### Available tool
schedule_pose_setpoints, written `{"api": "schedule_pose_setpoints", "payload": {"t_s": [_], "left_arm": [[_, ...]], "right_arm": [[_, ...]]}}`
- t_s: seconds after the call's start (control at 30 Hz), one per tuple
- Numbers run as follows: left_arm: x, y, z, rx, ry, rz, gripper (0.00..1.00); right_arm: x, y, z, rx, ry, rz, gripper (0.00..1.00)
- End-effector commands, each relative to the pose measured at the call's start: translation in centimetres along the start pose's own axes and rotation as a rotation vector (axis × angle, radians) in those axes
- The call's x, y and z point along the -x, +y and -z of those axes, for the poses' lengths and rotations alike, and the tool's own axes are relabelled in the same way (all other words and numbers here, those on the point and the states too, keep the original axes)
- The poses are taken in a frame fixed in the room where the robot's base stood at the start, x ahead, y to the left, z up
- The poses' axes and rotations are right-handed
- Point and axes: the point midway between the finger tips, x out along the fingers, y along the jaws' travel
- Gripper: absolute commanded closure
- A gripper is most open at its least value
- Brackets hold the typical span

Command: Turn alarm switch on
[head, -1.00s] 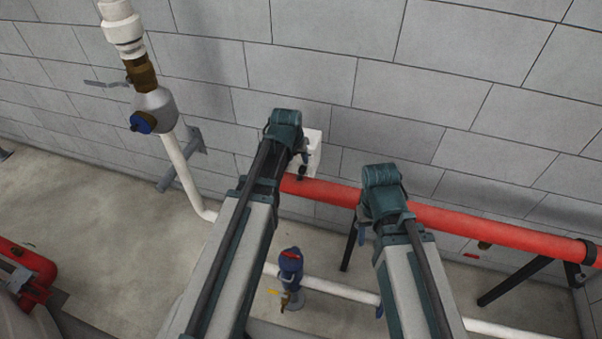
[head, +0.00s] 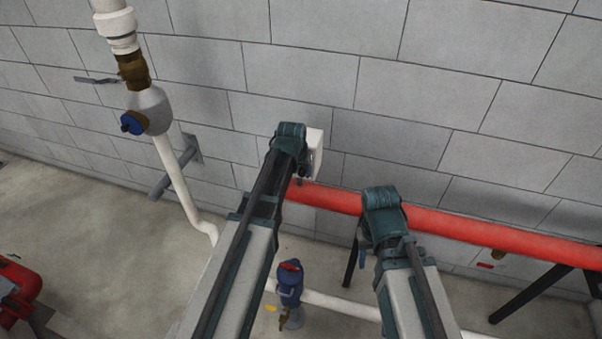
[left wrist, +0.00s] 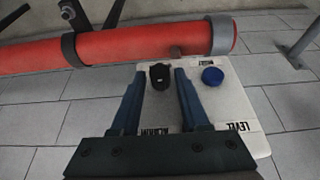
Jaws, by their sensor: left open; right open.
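A white switch box (head: 316,150) is on the block wall beside the red pipe's left end, mostly hidden behind my left arm. In the left wrist view, the box (left wrist: 228,98) carries a black knob (left wrist: 160,77), a blue round button (left wrist: 212,76) and several black labels, upside down and hard to read. My left gripper (left wrist: 162,73) is open. Its fingers lie on either side of the black knob, with a gap visible on both sides; contact cannot be told. My right gripper (head: 364,254) is open and empty, in front of the red pipe.
A red pipe (head: 450,225) runs right along the wall on black supports. A white pipe with a blue-handled valve (head: 133,123) stands left. A low blue valve (head: 289,280) sits below my arms. Red equipment (head: 15,285) is at the lower left.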

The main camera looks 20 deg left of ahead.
Motion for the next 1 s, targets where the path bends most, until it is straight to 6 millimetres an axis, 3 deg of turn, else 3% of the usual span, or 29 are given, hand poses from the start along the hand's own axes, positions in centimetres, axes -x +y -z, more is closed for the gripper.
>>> {"api": "schedule_pose_setpoints", "payload": {"t_s": [0.07, 0.3, 0.73, 1.0], "left_arm": [[0.04, 0.01, 0.01, 0.000, 0.000, 0.000, 0.57], [0.04, 0.01, 0.00, 0.000, 0.000, 0.000, 1.00], [-0.02, -0.04, -0.02, 0.007, 0.000, -0.016, 1.00], [-0.28, -0.46, -0.13, 0.063, 0.000, -0.143, 1.00]], "right_arm": [[0.04, 0.00, 0.00, 0.000, 0.000, 0.000, 0.50], [0.03, 0.00, 0.00, 0.000, 0.000, 0.000, 0.50], [-0.04, 0.00, 0.00, 0.000, 0.000, 0.000, 0.50], [-0.55, -0.05, 0.03, 0.001, 0.000, 0.000, 0.50]]}}
